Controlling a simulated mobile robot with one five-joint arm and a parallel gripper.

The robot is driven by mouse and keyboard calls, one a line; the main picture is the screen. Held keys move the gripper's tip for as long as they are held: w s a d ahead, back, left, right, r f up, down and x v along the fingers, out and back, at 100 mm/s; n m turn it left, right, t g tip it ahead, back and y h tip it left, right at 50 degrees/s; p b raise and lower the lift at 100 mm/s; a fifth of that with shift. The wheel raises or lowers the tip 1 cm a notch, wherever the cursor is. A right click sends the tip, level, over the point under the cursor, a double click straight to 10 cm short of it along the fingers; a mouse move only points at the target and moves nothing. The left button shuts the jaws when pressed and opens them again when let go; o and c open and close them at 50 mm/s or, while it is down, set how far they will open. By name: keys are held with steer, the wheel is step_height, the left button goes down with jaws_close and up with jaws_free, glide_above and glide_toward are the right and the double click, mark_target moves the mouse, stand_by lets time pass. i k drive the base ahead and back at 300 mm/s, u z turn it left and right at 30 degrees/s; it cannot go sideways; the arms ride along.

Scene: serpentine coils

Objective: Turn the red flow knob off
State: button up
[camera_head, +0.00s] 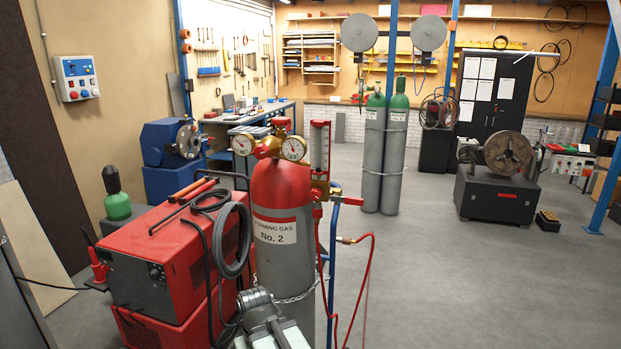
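The red flow knob (351,201) is at the right of the brass fitting under the clear flow tube (320,146), and it seems to stick out to the right. The flow tube is upright beside two round dial gauges, on a grey cylinder with a red top (283,208) labelled "Forming Gas No. 2". A second red knob (281,122) sits on top of the cylinder valve. Part of my grey and white arm shows at the bottom edge, low in front of the cylinder and well below the flow knob. I cannot make out my gripper's fingertips or whether it is open.
A red welding machine (171,254) with a coiled black cable (230,240) stands left of the cylinder. A red hose (368,280) hangs at the right. A blue upright (333,245) stands just right of the cylinder.

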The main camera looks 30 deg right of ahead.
mark_target(316, 194)
steer(key=u, duration=1.65)
steer(key=k, duration=0.55)
steer(key=z, duration=0.1)
